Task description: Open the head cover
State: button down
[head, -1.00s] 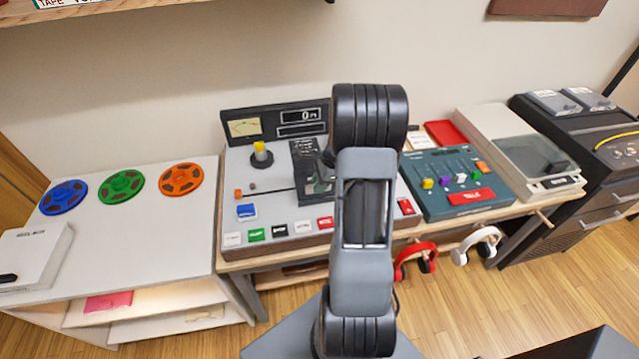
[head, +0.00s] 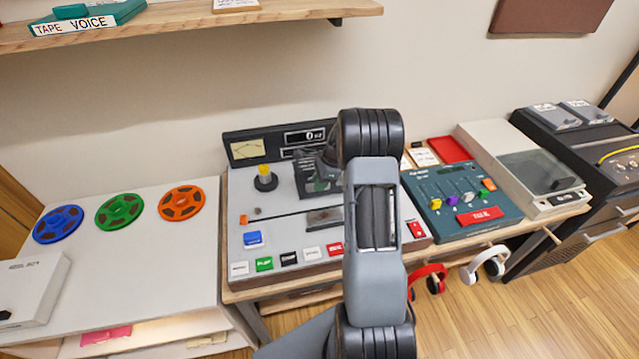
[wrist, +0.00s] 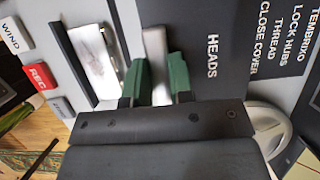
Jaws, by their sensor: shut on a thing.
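The tape machine (head: 290,237) stands on the bench, partly hidden behind my arm. Its head cover is the dark panel lettered HEADS (wrist: 212,45) in the wrist view; in the head view it is mostly hidden by my wrist. My gripper (wrist: 158,72) has its two green fingers shut on a light grey bar (wrist: 155,45) along the HEADS panel's edge. Beside the fingers, a bright metal plate (wrist: 96,55) with a dark strip lies exposed on the deck. The same metal area shows in the head view (head: 325,217). The cover's exact tilt cannot be told.
A yellow-topped knob (head: 265,178) and several coloured buttons (head: 264,264) surround the deck area. A teal mixer (head: 460,195) stands to the right, headphones (head: 484,263) hanging below. Several reels (head: 119,212) lie on the left table. A shelf (head: 190,25) overhangs the back.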

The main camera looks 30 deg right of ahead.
jog(key=shift+d, duration=0.1)
jog(key=c, duration=1)
grip_release()
jog(key=v, duration=1.3)
jog(key=shift+r+b, duration=0.3)
jog(key=shift+b, duration=0.05)
jog(key=shift+s, duration=0.1)
